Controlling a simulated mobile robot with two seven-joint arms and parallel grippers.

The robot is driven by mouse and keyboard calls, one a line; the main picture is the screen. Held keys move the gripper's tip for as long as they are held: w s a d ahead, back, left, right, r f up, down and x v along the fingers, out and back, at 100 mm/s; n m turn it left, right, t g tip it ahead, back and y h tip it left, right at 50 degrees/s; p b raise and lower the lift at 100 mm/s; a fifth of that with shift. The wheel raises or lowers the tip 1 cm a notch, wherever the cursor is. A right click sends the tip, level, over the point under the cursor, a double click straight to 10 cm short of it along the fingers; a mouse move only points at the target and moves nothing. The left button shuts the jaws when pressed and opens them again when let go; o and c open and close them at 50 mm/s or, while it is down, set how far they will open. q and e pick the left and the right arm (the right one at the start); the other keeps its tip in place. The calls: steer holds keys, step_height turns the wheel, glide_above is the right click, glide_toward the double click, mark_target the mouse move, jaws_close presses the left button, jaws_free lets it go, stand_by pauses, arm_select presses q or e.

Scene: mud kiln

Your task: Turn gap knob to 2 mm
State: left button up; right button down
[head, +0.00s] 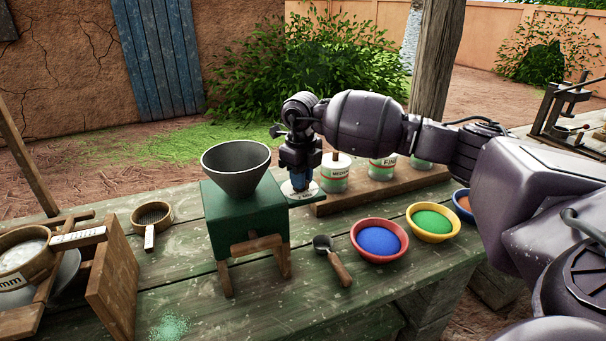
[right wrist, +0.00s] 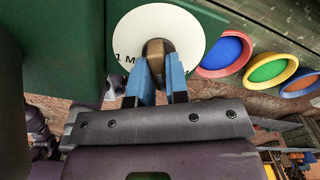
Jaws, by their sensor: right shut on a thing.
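The green mill (head: 240,215) stands on the table with a grey hopper (head: 236,168) on top. A round white dial (right wrist: 188,28) is fixed to its side, and it also shows in the head view (head: 312,190). The marking "1 M" is readable on the dial, and the rest of its lettering is hidden. The gap knob (right wrist: 157,46) is a brownish metal piece at the dial's middle. My right gripper (head: 299,184) points down at the dial, its blue fingers shut on the knob from both sides. My left gripper is not in view.
Bowls of blue (head: 379,241), green (head: 433,222) and orange powder stand to the right. A scoop (head: 333,261) lies in front. Labelled tubs (head: 336,174) stand on a wooden board behind my gripper. A sieve (head: 151,220) and a wooden frame (head: 113,275) are left.

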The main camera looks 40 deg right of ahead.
steer(key=shift+r+m+p, duration=0.2)
steer(key=shift+m+p, duration=0.2)
steer(key=shift+m, duration=0.5)
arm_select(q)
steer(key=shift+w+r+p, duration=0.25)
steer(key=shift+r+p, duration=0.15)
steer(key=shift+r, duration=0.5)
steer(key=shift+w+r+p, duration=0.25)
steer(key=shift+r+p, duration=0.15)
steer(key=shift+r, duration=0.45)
arm_select(e)
steer(key=shift+a+f+m, duration=0.1)
steer(key=shift+m, duration=1.8)
steer(key=c, duration=1.1)
jaws_free()
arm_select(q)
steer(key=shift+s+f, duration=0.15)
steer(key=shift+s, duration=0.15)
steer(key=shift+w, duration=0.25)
arm_select(e)
step_height(320, 180, up, 11)
steer(key=shift+f, duration=0.15)
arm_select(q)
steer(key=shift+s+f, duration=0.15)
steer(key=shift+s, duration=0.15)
